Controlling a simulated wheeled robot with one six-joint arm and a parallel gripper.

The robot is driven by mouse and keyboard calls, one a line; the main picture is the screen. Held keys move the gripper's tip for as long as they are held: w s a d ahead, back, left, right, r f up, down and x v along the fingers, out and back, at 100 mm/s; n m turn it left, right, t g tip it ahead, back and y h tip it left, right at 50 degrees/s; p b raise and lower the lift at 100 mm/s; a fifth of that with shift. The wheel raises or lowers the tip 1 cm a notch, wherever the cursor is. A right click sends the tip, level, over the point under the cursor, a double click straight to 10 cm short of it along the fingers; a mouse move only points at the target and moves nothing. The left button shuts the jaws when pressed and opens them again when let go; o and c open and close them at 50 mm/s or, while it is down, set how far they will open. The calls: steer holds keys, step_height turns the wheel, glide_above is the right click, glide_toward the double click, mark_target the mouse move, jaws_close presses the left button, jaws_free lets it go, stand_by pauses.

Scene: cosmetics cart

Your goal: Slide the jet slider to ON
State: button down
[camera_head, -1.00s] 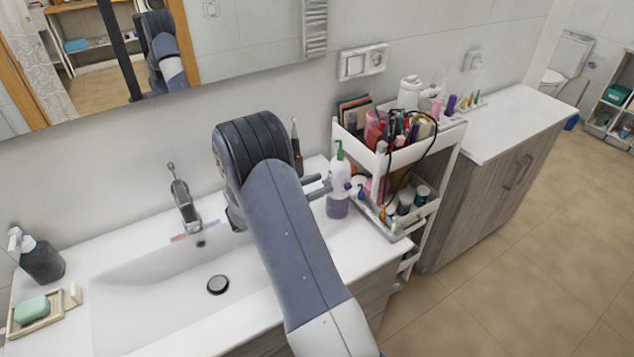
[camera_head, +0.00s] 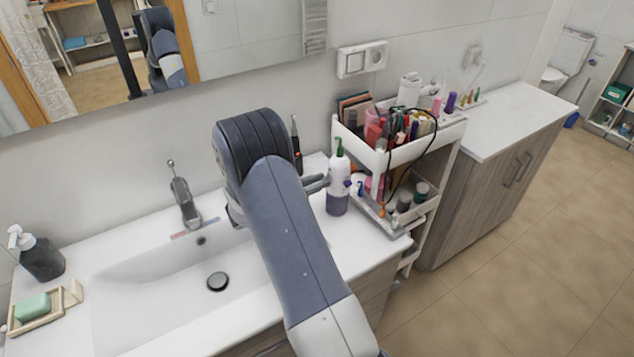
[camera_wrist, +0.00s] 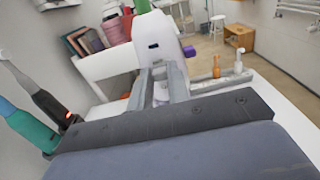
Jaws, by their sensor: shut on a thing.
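A white handheld device (camera_head: 339,172) with a green top and a purplish lower part stands upright on the counter, right of the sink. In the wrist view its white body (camera_wrist: 157,38) has a small dark mark on the front and a purple knob (camera_wrist: 189,51) at its side. Which of these is the jet slider, and how it is set, I cannot tell. My gripper (camera_head: 324,183) reaches it from the left. In the wrist view my gripper (camera_wrist: 161,84) has its fingers shut on the device's body, below the dark mark. The gripped part is partly hidden by the fingers.
A white cart (camera_head: 397,155) full of cosmetics stands close behind and right of the device. A dark toothbrush-like item (camera_head: 296,150) stands behind my arm. The sink (camera_head: 150,280) lies left, with a tap (camera_head: 184,203), soap dispenser (camera_head: 42,258) and soap dish (camera_head: 37,312).

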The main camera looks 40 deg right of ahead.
steer(key=shift+f, duration=0.1)
steer(key=shift+f+b, duration=0.8)
steer(key=shift+b, duration=0.25)
steer(key=c, duration=1.3)
jaws_free()
steer(key=a+b, duration=0.1)
steer(key=a, duration=0.2)
steer(key=a+b, duration=0.1)
steer(key=a, duration=0.3)
steer(key=a+b, duration=0.1)
steer(key=a, duration=0.3)
steer(key=shift+w, duration=0.3)
steer(key=shift+d, duration=0.2)
